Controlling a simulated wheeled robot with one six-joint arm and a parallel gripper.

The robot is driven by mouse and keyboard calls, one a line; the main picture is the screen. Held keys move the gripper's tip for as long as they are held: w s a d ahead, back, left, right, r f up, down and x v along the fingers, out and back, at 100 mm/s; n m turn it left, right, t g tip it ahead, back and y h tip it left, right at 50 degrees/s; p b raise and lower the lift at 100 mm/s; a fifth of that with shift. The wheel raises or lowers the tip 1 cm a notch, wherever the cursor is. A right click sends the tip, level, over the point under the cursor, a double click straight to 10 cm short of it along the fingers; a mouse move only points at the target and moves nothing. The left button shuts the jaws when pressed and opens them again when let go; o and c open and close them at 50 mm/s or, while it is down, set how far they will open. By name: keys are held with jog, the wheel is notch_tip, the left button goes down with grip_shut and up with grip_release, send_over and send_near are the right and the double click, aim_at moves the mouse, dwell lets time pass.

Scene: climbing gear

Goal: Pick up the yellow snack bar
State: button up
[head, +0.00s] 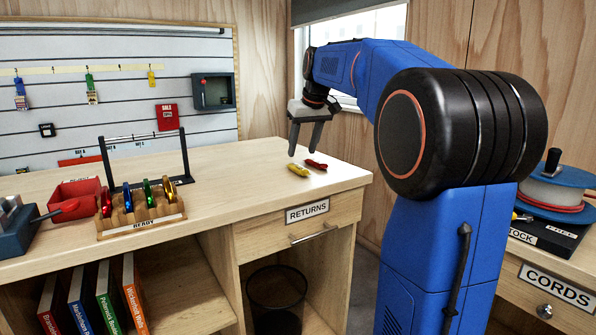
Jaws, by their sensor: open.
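The yellow snack bar (298,170) lies on the wooden counter (232,185), near its right end above the drawer labelled RETURNS. A red item (316,164) of similar size lies close beside it on the right. My gripper (304,152) points down just above the yellow bar, its two grey fingers apart with nothing between them. The fingertips look a little above the bar, but the exact gap is hard to tell from this view.
A wooden rack labelled READY (142,219) holds several coloured carabiners at the left, with a black frame behind it. A red tray (78,194) stands beside it. The counter between the rack and the bar is clear. A spool (556,190) stands at the right.

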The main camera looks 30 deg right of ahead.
aim_at(297, 166)
jog(key=shift+x, duration=3.3)
jog(key=shift+w+r, duration=0.1)
jog(key=shift+w, duration=0.05)
jog(key=c, duration=1.1)
